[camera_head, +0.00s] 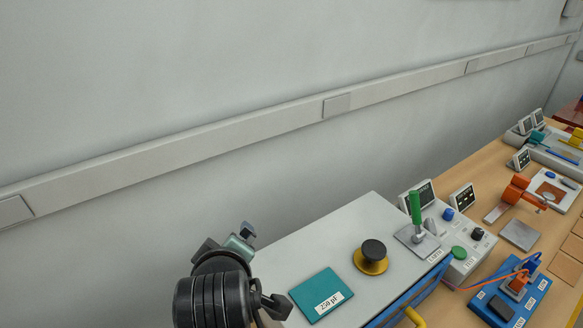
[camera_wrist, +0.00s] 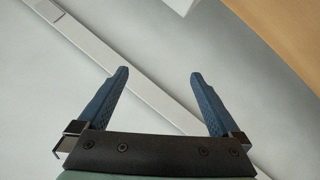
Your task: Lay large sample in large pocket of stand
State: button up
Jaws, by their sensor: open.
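My gripper (camera_wrist: 155,76) is open in the wrist view, with its two blue-grey fingers apart and nothing between them. In the head view my dark wrist is at the bottom, left of a grey-topped unit. I cannot identify the large sample for certain; brown square plates (camera_head: 573,247) lie at the right edge of the bench. A white holder (camera_head: 567,204) with a brown square in it stands at the far right; I cannot tell whether it is the stand.
The grey-topped unit (camera_head: 310,260) bears a teal 250 pF plate (camera_head: 320,294) and a black knob on a yellow base (camera_head: 371,256). A green-handled lever (camera_head: 416,210), a control box (camera_head: 463,250), a blue terminal block (camera_head: 511,290) and an orange device (camera_head: 514,190) crowd the bench.

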jog(key=d+r+m+t, duration=0.3)
jog(key=r+t, duration=0.2)
jog(key=r, duration=0.8)
jog(key=d+r+m+t, duration=0.3)
jog(key=r+t, duration=0.2)
jog(key=r, duration=0.9)
jog(key=s+d+r+m+t+h, duration=0.1)
jog(key=s+d+r+m+t, duration=0.1)
jog(key=s+r, duration=0.3)
jog(key=s+d+r+m+t+h, duration=0.1)
jog(key=s+r+t, duration=0.4)
jog(key=r, duration=0.7)
jog(key=s+d+m, duration=0.1)
jog(key=m, duration=0.1)
jog(key=shift+s+d+m, duration=0.2)
jog(key=shift+d+m, duration=0.05)
jog(key=shift+m, duration=0.05)
